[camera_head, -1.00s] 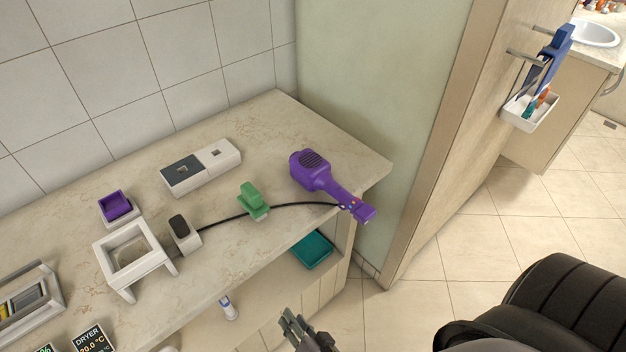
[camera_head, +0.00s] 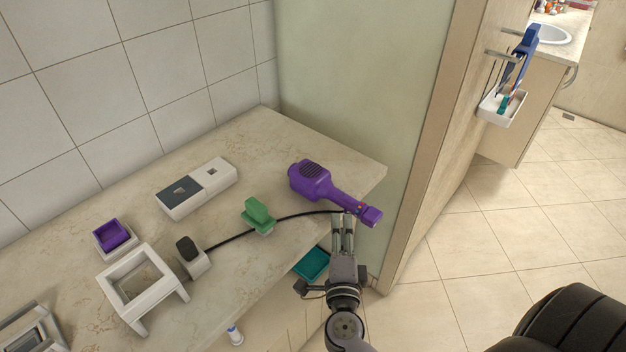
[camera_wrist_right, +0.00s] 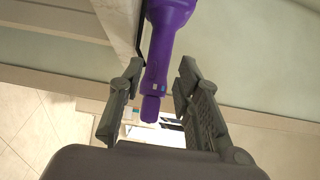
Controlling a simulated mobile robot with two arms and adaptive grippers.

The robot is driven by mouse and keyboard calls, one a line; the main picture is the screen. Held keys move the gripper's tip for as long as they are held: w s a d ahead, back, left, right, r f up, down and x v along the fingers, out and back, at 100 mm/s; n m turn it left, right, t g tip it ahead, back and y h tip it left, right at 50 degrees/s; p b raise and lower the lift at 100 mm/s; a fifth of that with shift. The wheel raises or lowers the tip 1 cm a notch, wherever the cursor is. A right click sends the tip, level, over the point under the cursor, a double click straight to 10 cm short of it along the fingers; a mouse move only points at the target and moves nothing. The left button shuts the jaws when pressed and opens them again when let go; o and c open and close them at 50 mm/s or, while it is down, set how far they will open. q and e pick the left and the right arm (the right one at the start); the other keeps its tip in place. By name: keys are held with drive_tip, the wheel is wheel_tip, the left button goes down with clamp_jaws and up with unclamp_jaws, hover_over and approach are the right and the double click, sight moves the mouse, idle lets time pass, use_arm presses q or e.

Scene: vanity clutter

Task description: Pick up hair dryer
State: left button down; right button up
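The purple hair dryer (camera_head: 318,183) lies on the marble counter near its right end. Its handle points right and sticks out past the front edge. A black cord runs left from it. My right gripper (camera_head: 343,220) is at the counter's front edge, close to the handle. In the right wrist view, the open fingers (camera_wrist_right: 155,92) stand either side of the handle's end, with gaps showing on both sides of the hair dryer (camera_wrist_right: 167,30). I cannot tell how far the handle reaches between the fingers in depth. My left gripper is not in view.
Left of the dryer stand a green block-like item (camera_head: 258,214), a white box (camera_head: 197,188), a white frame stand (camera_head: 142,286) and a purple cup (camera_head: 111,235). A teal tray (camera_head: 311,263) sits on the shelf below. A wall closes the counter's right end (camera_head: 350,110).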

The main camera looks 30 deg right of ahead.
sight(340, 204)
drive_tip(key=x, duration=0.3)
drive_tip(key=shift+x, duration=2.7)
drive_tip(key=shift+a, duration=0.1)
drive_tip(key=shift+c, duration=0.3)
clamp_jaws()
drive_tip(key=shift+r, duration=0.1)
